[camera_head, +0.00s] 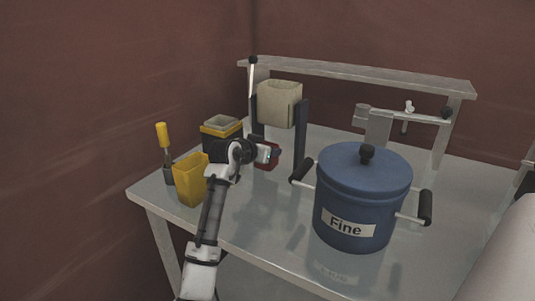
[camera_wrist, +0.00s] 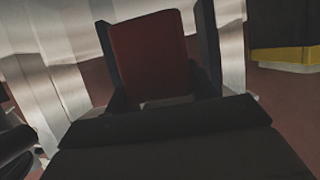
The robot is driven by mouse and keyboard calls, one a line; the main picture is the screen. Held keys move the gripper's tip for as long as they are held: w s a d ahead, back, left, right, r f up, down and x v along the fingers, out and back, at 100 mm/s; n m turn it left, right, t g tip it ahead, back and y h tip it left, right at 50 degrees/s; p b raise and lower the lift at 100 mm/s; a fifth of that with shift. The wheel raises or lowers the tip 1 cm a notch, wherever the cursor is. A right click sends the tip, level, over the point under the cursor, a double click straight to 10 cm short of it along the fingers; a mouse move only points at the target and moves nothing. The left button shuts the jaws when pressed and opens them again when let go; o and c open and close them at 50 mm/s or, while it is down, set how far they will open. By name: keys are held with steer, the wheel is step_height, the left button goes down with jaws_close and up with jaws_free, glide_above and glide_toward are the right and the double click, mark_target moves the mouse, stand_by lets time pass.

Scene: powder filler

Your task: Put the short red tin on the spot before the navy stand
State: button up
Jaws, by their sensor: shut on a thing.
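The short red tin (camera_head: 266,163) is in my gripper (camera_head: 272,155), in front of the navy stand. The wrist view shows the tin (camera_wrist: 150,55) upright between the two dark fingers of my gripper (camera_wrist: 160,50), which is shut on it. The navy stand (camera_head: 300,135) has two dark posts that hold a beige hopper (camera_head: 280,104) above the table. My wrist and fingers cover part of the tin and the stand's foot. I cannot tell whether the tin touches the table, and the spot itself cannot be made out.
A blue lidded pot (camera_head: 340,195) marked "Fine", with side handles, stands to the right on the grey table (camera_head: 265,225). A yellow container (camera_head: 190,182), a yellow-handled tool (camera_head: 163,137) and a dark box with a yellow band (camera_head: 222,128) stand left. A raised shelf (camera_head: 360,76) runs behind.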

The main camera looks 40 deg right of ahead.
steer(key=shift+w+d, duration=0.25)
steer(key=shift+d, duration=0.35)
steer(key=shift+f+p, duration=0.65)
steer(key=shift+f, duration=1.05)
steer(key=shift+f, duration=0.1)
steer(key=shift+f, duration=0.15)
steer(key=o, duration=1.1)
